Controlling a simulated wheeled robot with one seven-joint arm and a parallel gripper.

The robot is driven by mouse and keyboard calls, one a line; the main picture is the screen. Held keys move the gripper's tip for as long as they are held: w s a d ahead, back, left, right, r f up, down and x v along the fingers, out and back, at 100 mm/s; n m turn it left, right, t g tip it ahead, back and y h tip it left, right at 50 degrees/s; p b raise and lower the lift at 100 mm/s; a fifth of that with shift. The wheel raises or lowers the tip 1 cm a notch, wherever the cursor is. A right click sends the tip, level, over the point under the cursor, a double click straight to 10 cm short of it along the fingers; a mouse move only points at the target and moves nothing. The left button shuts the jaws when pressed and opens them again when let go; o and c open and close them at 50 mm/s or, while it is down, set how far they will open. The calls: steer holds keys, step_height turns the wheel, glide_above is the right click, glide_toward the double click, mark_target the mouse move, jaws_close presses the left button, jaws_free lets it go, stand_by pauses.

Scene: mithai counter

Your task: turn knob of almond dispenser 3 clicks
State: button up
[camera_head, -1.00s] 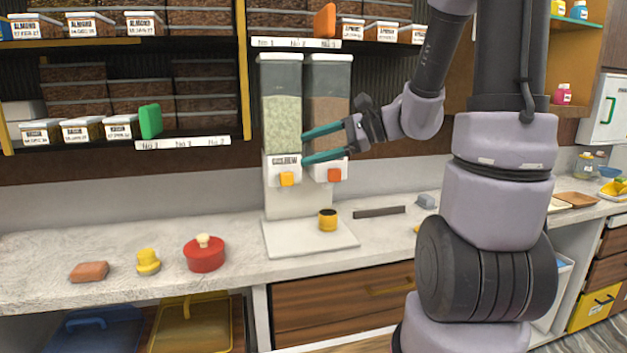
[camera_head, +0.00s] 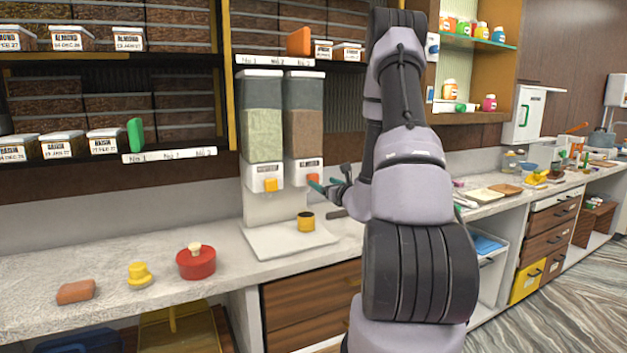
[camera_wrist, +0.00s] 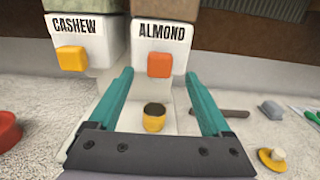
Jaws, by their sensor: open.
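The almond dispenser (camera_head: 307,125) is the right one of two tall clear hoppers, filled with brown pieces. Its white front carries an orange knob (camera_wrist: 160,65) under the label ALMOND in the wrist view; the knob also shows in the head view (camera_head: 313,177). My gripper (camera_wrist: 166,88) is open, its teal fingers pointing at the almond front, with the knob between them in the picture. I cannot tell whether the fingers touch the housing. In the head view my gripper (camera_head: 323,186) is just right of the knob, partly hidden by my arm. A yellow cup (camera_head: 306,222) with a dark top stands below.
The cashew dispenser (camera_head: 262,120) with a yellow-orange knob (camera_wrist: 72,58) stands directly left. Both stand over a white base plate (camera_head: 275,244). A dark bar (camera_wrist: 220,113) lies right of it. A red lidded pot (camera_head: 197,264) sits left on the counter.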

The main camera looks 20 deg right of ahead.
mark_target(315, 177)
steer(key=w, duration=0.6)
steer(key=shift+w+a, duration=0.1)
steer(key=shift+w, duration=0.2)
jaws_close()
steer(key=shift+m, duration=0.3)
